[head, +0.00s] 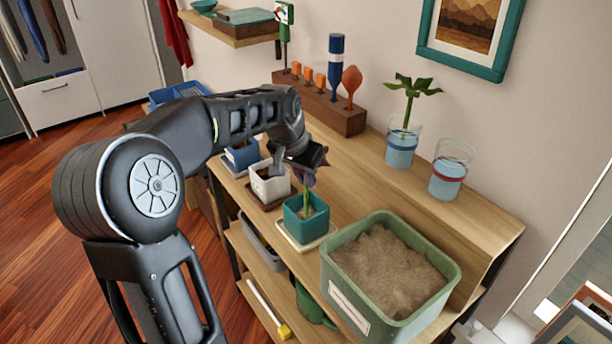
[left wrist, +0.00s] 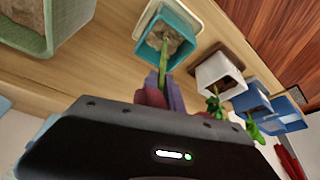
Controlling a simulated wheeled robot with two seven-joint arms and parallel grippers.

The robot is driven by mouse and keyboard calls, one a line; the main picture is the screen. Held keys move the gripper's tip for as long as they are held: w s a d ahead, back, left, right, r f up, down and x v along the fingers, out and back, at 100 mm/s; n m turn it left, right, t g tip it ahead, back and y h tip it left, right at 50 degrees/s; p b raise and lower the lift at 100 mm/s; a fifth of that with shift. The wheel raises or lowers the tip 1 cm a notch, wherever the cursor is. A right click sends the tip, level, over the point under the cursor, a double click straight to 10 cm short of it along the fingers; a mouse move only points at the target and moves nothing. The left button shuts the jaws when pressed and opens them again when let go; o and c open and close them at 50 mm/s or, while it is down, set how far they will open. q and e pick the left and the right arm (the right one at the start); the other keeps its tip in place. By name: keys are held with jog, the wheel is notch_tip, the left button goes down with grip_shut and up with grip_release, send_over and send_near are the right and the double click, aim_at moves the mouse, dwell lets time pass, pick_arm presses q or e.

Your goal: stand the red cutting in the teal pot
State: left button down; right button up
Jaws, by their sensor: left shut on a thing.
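The teal pot (head: 302,228) stands upright on a cream saucer (head: 325,239) on the wooden bench. It also shows in the left wrist view (left wrist: 181,21), with brown soil inside. My left gripper (head: 310,160) is above the pot, shut on the red cutting. The cutting's green stem (head: 307,203) points down into the pot's opening, roughly upright. In the left wrist view the stem (left wrist: 163,66) runs from the gripper to over the soil, with dark red leaves (left wrist: 150,97) beside the fingers. I cannot tell whether its lower end is in the soil. My right gripper is not in view.
A white pot (head: 268,188) and a blue pot (head: 238,160) stand to the left. A green bin of soil (head: 345,305) stands close on the right. Two water glasses (head: 400,157) (head: 446,183) and a wooden tool block (head: 345,121) are at the back.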

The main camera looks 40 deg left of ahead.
pick_arm(q)
jog(key=shift+f+b, duration=1.05)
jog(key=shift+f, duration=0.5)
jog(key=c, duration=1)
grip_release()
jog(key=shift+c, duration=0.2)
jog(key=p, duration=0.5)
send_near(305, 185)
jog(key=shift+w+a+f, duration=0.1)
jog(key=shift+w+f, duration=0.7)
jog(key=shift+f, duration=0.05)
